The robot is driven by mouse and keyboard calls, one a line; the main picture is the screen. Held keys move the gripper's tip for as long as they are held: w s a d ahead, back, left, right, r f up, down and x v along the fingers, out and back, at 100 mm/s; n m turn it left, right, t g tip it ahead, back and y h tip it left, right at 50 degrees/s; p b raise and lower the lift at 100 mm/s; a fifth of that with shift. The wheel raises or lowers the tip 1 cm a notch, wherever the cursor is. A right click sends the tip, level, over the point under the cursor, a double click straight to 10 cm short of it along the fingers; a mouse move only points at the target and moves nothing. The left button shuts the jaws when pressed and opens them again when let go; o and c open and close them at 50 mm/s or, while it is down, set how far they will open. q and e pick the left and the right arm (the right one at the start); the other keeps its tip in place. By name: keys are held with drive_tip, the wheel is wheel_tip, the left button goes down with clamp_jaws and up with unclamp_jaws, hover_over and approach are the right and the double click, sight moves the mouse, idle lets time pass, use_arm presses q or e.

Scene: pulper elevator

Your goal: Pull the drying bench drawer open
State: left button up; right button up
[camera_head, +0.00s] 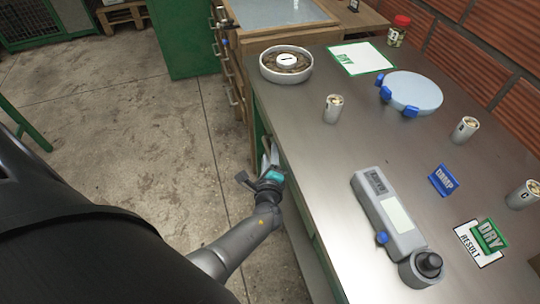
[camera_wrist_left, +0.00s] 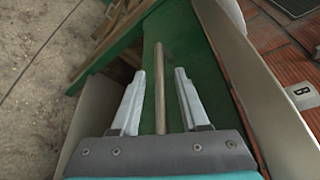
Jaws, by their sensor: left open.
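The drying bench (camera_head: 310,120) is a steel-topped bench on the right, and its green drawer front (camera_wrist_left: 178,35) fills the middle of the left wrist view. A straight bar handle (camera_wrist_left: 160,80) runs along that front. My left gripper (camera_head: 267,156) is at the bench's left side, just below the top's edge. In the left wrist view my left gripper (camera_wrist_left: 159,74) is open, with one finger on each side of the bar and a gap to both. The drawer front is mostly hidden under the top in the head view. My right gripper is out of view.
On the bench top are a round dish (camera_head: 286,64), a grey meter (camera_head: 388,213), a pale blue disc (camera_head: 411,91) and several labelled cups. A wooden drawer cabinet (camera_head: 229,62) stands beyond. The concrete floor (camera_head: 120,130) left of the bench is clear.

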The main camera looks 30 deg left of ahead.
use_arm(q)
clamp_jaws()
idle(1.4)
